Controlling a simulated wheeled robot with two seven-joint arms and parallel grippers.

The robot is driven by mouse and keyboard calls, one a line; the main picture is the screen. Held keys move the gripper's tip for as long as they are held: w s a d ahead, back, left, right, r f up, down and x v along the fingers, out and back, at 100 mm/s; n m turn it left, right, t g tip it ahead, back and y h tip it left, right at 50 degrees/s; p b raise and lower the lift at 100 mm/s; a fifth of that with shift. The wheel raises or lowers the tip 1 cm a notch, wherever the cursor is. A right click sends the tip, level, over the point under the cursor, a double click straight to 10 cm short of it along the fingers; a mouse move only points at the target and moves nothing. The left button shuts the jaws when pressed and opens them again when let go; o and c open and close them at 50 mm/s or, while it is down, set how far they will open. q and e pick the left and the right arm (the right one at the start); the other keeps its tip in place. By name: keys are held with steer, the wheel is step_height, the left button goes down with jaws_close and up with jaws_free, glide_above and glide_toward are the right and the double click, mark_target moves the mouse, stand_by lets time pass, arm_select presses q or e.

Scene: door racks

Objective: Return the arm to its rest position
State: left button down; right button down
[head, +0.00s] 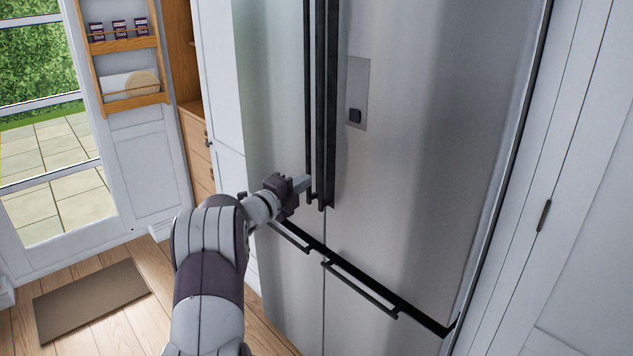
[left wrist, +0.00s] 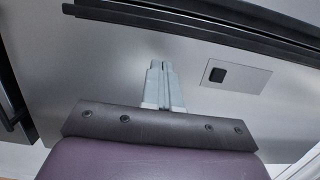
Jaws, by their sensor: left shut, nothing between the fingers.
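My left arm comes in from the bottom left of the head view. My left gripper (head: 302,183) is at the front of a steel fridge (head: 420,130), beside the lower ends of its long dark upright handles (head: 326,100). In the left wrist view, the two pale fingers of my left gripper (left wrist: 163,72) lie together with nothing between them. The steel door face (left wrist: 110,65) is behind them. I cannot tell whether the fingertips touch the door. My right gripper is in neither view.
Dark lower handles (head: 360,288) cross the fridge's lower doors. A white cabinet panel (head: 585,200) stands at the right. At the left are a glazed door (head: 45,150) with wooden racks (head: 125,45), a wooden cabinet (head: 195,150) and a brown mat (head: 90,303) on the wood floor.

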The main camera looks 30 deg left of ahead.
arm_select(q)
steer(key=s+a+f+n+g+y, duration=0.55)
steer(key=f+n, duration=0.35)
steer(key=n, duration=0.2)
steer(key=s+d+f+n+g, duration=0.3)
steer(key=s+d+f+n, duration=0.1)
steer(key=s+f+n, duration=0.15)
steer(key=s+d+n+g+h+p, duration=0.1)
steer(key=s+d+g, duration=0.3)
steer(key=s+d, duration=0.7)
steer(key=s+d+r+n+g+h+p, duration=0.1)
steer(key=s+d+g, duration=0.3)
steer(key=s+d, duration=0.7)
steer(key=d+h+p, duration=0.1)
steer(key=d, duration=0.5)
steer(key=shift+s+d+n, duration=0.15)
steer(key=shift+d+n, duration=0.1)
steer(key=shift+n, duration=0.1)
